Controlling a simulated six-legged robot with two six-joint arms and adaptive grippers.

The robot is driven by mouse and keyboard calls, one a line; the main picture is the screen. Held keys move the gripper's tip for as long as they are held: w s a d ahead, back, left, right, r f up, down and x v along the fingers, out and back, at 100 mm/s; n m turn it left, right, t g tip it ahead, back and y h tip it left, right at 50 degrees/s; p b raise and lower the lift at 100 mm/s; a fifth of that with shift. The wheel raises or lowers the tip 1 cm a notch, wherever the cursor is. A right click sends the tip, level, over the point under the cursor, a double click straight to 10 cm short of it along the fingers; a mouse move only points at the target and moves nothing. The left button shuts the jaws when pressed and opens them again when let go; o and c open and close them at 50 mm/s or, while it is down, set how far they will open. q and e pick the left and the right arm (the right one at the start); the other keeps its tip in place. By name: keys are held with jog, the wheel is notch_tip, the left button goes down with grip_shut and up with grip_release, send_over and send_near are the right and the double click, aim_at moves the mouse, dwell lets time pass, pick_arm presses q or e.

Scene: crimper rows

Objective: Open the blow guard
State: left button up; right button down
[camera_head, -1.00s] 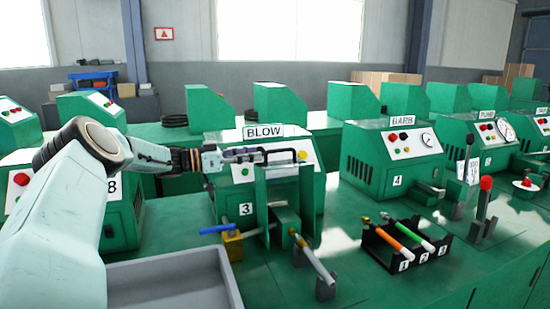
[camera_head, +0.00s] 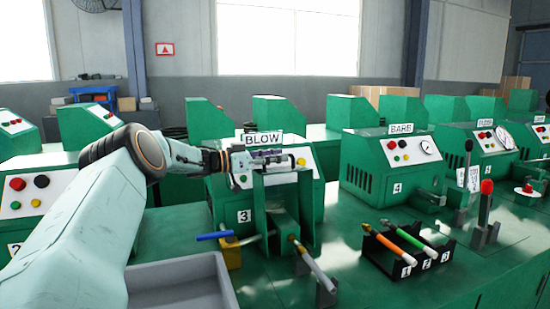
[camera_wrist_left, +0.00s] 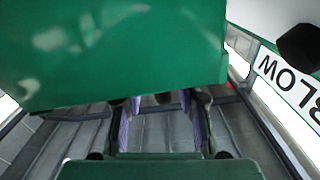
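The BLOW machine (camera_head: 228,206), marked 3, stands in the middle of the head view. Its guard (camera_head: 274,227) shows as upright green plates at the front, below my left gripper. My left gripper (camera_head: 268,164) is level with the guard's top edge, in front of the machine's panel and just below the BLOW sign (camera_head: 263,139). In the left wrist view, the two purple-padded fingers (camera_wrist_left: 155,120) stand apart with nothing seen between them. A large green surface (camera_wrist_left: 120,50) fills the top of that view. I cannot tell whether the gripper touches the guard. My right gripper is not in view.
A grey tray (camera_head: 180,274) lies at the front left. A black rack (camera_head: 388,262) with orange and green handles stands to the right. A blue-handled rod (camera_head: 214,235) sticks out left of the guard. The BARB machine (camera_head: 395,178) stands further right.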

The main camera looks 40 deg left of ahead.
pick_arm(q)
jog(key=shift+w+a+f, duration=0.1)
jog(key=shift+a+f, duration=0.1)
jog(key=shift+f, duration=0.05)
jog(key=c, duration=0.4)
jog(key=shift+d+r, duration=0.1)
jog(key=shift+r, duration=0.05)
grip_shut()
